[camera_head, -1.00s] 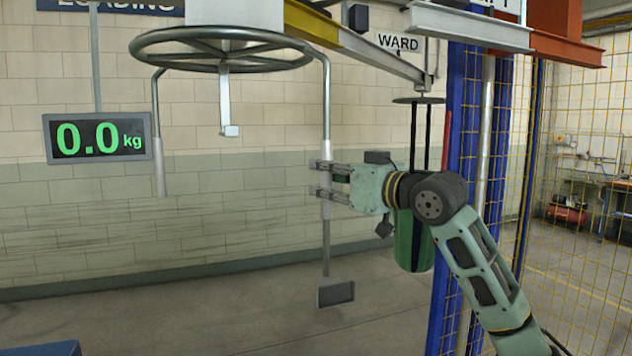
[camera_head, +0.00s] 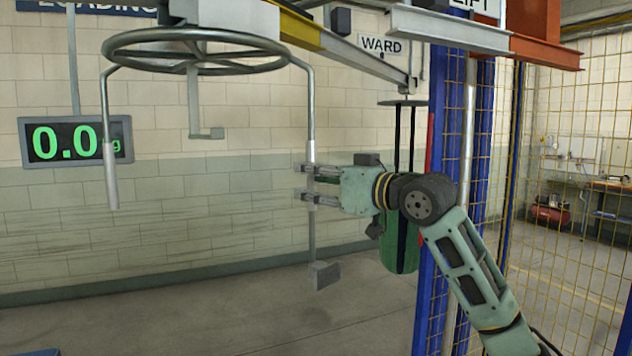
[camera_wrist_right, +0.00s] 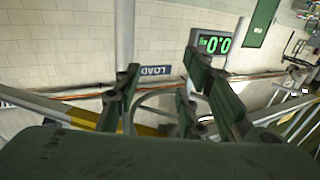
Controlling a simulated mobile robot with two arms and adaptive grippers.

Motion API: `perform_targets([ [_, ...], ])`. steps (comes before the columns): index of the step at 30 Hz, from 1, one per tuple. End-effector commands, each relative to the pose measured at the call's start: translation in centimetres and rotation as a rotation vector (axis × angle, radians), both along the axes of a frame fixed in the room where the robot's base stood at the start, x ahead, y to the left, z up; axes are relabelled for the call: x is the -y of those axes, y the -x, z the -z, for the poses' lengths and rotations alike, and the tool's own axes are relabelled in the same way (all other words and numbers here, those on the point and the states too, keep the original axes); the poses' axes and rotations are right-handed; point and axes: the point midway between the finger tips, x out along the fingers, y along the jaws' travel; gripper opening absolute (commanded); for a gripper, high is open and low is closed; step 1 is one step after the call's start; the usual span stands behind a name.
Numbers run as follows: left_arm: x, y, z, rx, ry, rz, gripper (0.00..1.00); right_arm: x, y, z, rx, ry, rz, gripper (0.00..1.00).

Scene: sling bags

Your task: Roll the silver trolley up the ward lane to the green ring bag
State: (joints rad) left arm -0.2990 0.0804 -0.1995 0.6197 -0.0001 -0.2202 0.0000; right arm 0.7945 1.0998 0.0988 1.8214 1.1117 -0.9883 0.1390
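The silver trolley (camera_head: 238,17) is a pale block under the overhead rails, with a grey ring (camera_head: 130,42) below it. A bent rod (camera_head: 312,110) hangs from the ring's right side and ends in a small grey plate (camera_head: 324,274). My right gripper (camera_head: 302,182) reaches in from the right, its fingers across this rod. The right wrist view shows its fingers (camera_wrist_right: 155,92) apart with a gap; I cannot tell how they touch the rod. The green ring bag (camera_head: 400,258) hangs beyond, partly behind my right arm. My left gripper is out of view.
A rail (camera_head: 345,52) runs toward the WARD sign (camera_head: 382,45). A blue post (camera_head: 440,200) and yellow mesh (camera_head: 565,220) stand on the right. A display (camera_head: 50,140) hangs at left. The floor below the trolley (camera_head: 200,320) is clear.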

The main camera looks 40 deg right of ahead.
Motion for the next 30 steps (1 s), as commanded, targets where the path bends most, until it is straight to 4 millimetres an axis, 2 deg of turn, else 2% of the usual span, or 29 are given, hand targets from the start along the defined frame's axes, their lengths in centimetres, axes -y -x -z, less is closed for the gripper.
perform_targets([
  [11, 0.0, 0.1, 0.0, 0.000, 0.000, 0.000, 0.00, 0.1, 0.5, 0.1, 0.000, -0.001, 0.001, 0.37],
  [17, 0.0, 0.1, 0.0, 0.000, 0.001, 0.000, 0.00, 0.2, 2.8, 0.2, -0.003, 0.001, 0.000, 0.37],
  [30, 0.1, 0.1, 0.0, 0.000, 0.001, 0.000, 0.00, 0.8, 9.0, 0.0, 0.000, 0.000, -0.001, 0.37],
])
